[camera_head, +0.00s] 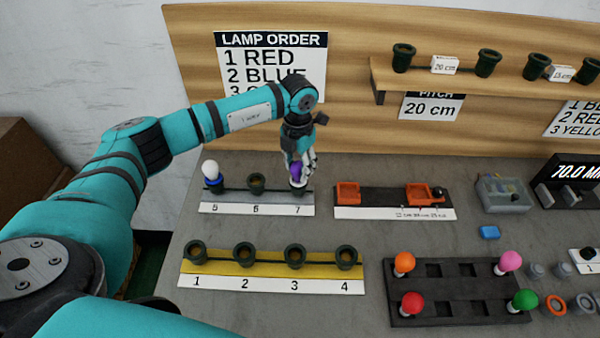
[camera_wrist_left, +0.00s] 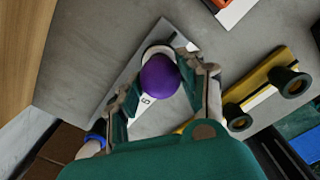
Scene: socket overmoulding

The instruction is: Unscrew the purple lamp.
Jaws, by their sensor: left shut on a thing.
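The purple lamp (camera_head: 296,171) is at socket 7 on the grey strip (camera_head: 256,210), at the right end of the row 5 to 7. My left gripper (camera_head: 301,166) comes down on it from above and is shut on it. In the left wrist view the round purple lamp (camera_wrist_left: 159,74) sits between the two fingers. The fingers hide part of the lamp and its socket, so I cannot tell how far its thread is engaged. My right gripper is not in view.
A white lamp with a blue collar (camera_head: 211,173) stands at socket 5; socket 6 (camera_head: 257,183) is empty. The yellow strip (camera_head: 262,263) has empty sockets in front. A dark tray (camera_head: 460,316) with coloured lamps is at front right. An orange fixture (camera_head: 348,192) stands right of socket 7.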

